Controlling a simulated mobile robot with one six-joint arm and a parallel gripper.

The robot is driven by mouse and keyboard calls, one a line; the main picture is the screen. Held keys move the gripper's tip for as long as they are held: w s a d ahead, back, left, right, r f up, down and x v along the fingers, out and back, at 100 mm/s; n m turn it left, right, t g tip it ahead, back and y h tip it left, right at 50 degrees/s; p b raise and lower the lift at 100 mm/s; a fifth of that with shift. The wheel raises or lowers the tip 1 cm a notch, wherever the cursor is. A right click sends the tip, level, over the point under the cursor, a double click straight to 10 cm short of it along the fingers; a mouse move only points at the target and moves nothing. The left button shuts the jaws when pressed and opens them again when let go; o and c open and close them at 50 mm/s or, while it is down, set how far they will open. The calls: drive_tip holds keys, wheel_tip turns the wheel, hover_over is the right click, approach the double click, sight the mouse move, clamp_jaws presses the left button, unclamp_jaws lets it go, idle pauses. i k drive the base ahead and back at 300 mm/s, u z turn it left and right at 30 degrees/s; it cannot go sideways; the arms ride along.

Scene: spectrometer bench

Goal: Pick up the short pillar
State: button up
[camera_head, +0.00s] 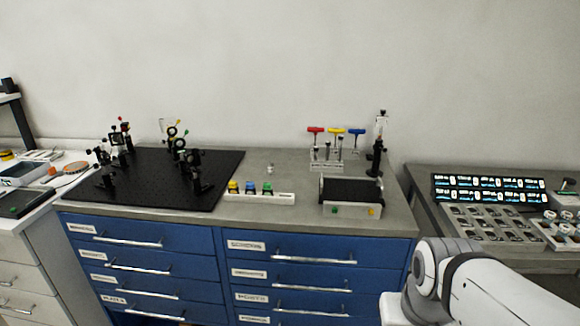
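A small pale, silvery upright piece (271,169) stands alone on the grey bench top, just right of the black breadboard. It may be the short pillar, but it is too small in this view to be sure. Several dark posts with optical mounts (195,172) stand on the breadboard, and I cannot tell whether one of them is the short pillar. My gripper is not in view. Only a white and grey part of my arm shows at the lower right, in front of the bench and well apart from the small piece.
The black breadboard (150,194) covers the bench's left half. A white strip with coloured caps (283,198) lies at the front. A rack of T-handled drivers (327,165), a black-topped unit (349,190) and a tall post (376,160) stand right. Grey bench top (262,215) is bare at the front.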

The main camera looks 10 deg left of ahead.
sight(270, 172)
drive_tip(key=u, duration=0.7)
drive_tip(key=k, duration=1.15)
drive_tip(key=u, duration=1.25)
drive_tip(key=i, duration=2.05)
drive_tip(key=z, duration=1.35)
drive_tip(key=i, duration=1.25)
drive_tip(key=z, duration=0.9)
drive_tip(key=k, duration=0.65)
drive_tip(key=z, duration=0.75)
drive_tip(key=i, duration=0.1)
drive_tip(key=u, duration=0.6)
